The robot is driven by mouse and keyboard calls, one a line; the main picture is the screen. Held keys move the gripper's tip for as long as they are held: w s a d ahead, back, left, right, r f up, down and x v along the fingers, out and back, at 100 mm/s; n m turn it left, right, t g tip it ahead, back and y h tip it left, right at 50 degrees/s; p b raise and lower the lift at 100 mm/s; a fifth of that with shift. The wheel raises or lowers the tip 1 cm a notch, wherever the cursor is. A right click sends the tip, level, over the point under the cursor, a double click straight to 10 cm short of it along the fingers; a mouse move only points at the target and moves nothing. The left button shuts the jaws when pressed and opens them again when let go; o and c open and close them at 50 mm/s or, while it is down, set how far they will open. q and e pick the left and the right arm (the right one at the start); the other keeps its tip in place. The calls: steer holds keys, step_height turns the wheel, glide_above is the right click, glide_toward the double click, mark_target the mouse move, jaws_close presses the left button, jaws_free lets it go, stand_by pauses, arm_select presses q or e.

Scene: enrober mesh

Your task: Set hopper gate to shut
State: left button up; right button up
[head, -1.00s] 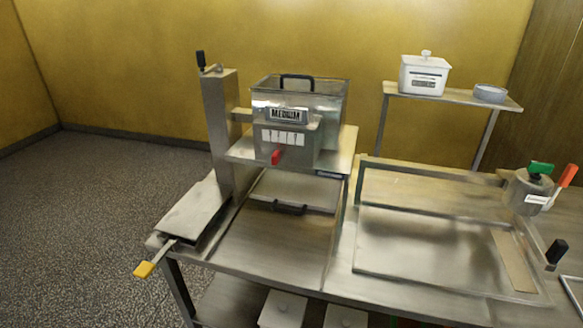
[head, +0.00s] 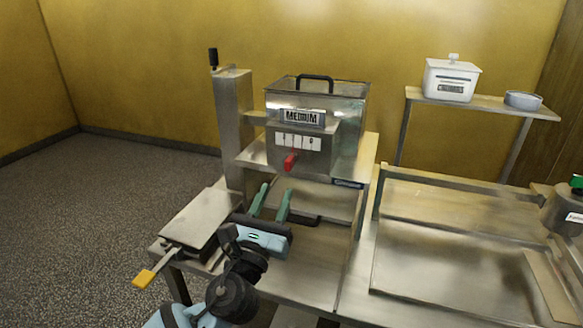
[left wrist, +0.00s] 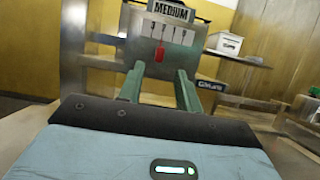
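The hopper (head: 345,105) is a clear-walled metal box with a black handle on its lid and a "MEDIUM" plate on its front. Below the plate is a white scale panel (head: 298,142) with several marks. A red gate lever (head: 290,162) sticks out under the panel; it also shows in the left wrist view (left wrist: 160,53), hanging below the scale. My left gripper (head: 273,190) has green fingers, spread apart and empty, below and in front of the red lever. Its fingers (left wrist: 158,82) point toward the hopper front in the left wrist view. My right gripper is not in view.
A flat metal plate with a yellow-tipped handle (head: 145,278) lies left of my arm. A post with a black-knobbed crank (head: 213,58) stands left of the hopper. A framed tray (head: 372,290) fills the right. A white lidded box (head: 451,80) sits on the back shelf.

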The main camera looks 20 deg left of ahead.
mark_target(287, 169)
arm_select(q)
steer(key=shift+p+x, duration=0.3)
steer(key=shift+x, duration=3.65)
steer(key=shift+f, duration=0.15)
jaws_close()
